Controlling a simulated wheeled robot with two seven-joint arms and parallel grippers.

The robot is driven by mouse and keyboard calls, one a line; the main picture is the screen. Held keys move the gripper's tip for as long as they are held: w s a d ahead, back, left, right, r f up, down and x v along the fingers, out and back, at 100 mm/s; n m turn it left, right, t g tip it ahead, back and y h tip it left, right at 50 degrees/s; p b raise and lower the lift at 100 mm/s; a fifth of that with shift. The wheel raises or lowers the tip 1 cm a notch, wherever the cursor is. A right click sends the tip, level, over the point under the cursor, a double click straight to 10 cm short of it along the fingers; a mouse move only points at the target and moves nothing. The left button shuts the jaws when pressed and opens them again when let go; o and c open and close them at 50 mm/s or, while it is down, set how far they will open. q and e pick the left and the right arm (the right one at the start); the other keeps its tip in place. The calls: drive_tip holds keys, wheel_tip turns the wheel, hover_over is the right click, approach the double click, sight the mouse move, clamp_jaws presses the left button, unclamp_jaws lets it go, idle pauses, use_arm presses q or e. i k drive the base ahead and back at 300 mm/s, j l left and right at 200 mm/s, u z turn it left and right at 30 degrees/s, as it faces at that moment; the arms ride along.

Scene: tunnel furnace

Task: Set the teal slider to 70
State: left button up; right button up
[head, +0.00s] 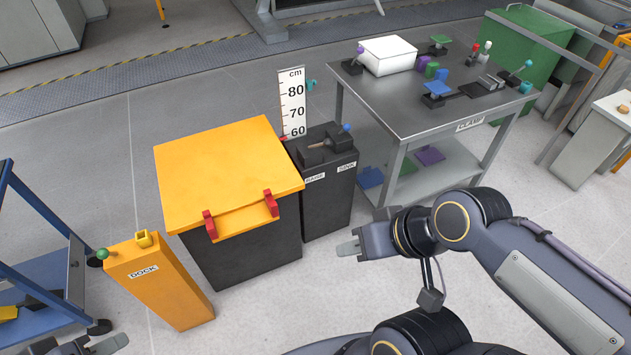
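The teal slider (311,85) is a small piece at the right edge of the upright white scale board (292,102). The board is marked in cm, with 80, 70 and 60 readable. The slider shows level with or slightly above the 80 mark. The board stands behind a dark cabinet, which hides its lower part. My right gripper (350,241) is in front of the cabinet, to the right of it and well below the slider in the picture. Its fingers are apart, with nothing between them. My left gripper (98,345) shows only partly at the bottom left edge.
A yellow-lidded bin (228,172) and the dark cabinet (331,200) with a blue-knobbed lever stand before the board. A yellow DOCK post (160,285) is at left. A grey table (420,98) with several coloured items is at right.

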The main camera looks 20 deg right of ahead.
sight(309, 84)
drive_tip(key=l+u, duration=0.1)
drive_tip(key=l, duration=0.65)
drive_tip(key=l+u, duration=0.1)
drive_tip(key=l, duration=0.6)
drive_tip(key=l+u, duration=0.1)
drive_tip(key=l, duration=0.65)
drive_tip(key=k+l+u, duration=0.1)
drive_tip(key=l, duration=0.6)
drive_tip(key=k+l+u, duration=0.1)
drive_tip(key=l, duration=0.6)
